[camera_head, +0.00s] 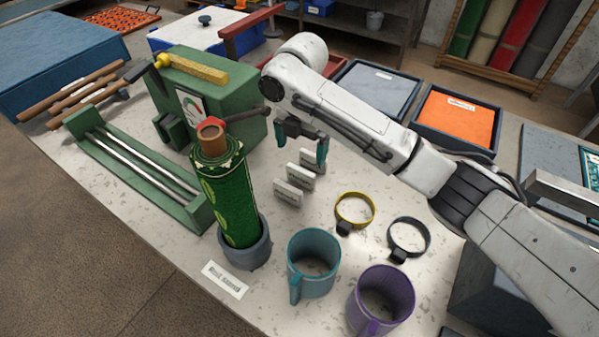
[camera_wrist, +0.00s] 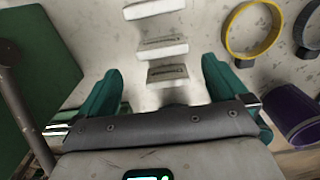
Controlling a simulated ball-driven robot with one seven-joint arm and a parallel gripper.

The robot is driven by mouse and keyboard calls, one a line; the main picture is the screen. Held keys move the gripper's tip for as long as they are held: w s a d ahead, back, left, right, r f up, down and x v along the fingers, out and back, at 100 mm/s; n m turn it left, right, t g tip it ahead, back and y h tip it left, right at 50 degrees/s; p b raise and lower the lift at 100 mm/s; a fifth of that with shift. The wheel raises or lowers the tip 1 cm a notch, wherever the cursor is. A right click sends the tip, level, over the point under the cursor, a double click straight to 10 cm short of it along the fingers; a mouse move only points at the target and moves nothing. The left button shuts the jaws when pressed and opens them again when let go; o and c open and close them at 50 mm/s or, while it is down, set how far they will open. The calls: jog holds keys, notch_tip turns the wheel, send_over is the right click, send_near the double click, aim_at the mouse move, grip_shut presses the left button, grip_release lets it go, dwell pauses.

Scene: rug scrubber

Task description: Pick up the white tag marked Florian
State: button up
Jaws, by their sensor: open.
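Three small white tags stand in a row on the speckled worktop. In the head view there is a near tag (camera_head: 289,192), a middle tag (camera_head: 300,177) and a far tag (camera_head: 312,158). The wrist view shows the same row, with one tag at the top edge (camera_wrist: 153,9), one in the middle (camera_wrist: 162,49) and one closest to my gripper (camera_wrist: 167,73). Their writing is too small to read, so I cannot tell which is marked Florian. My gripper (camera_head: 301,151) is open and empty, above the far end of the row, its teal fingers to either side.
A yellow ring (camera_head: 354,210) and a black ring (camera_head: 408,237) lie right of the tags. A teal mug (camera_head: 314,262) and a purple mug (camera_head: 381,301) stand in front. A green roll in a grey pot (camera_head: 246,250) and a green machine (camera_head: 215,95) stand to the left.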

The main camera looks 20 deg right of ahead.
aim_at(301, 169)
jog(key=shift+s+f+p, duration=0.2)
jog(key=shift+f+p, duration=0.3)
jog(key=shift+f, duration=3.05)
jog(key=shift+c, duration=0.2)
jog(key=c, duration=0.8)
jog(key=shift+r, duration=0.15)
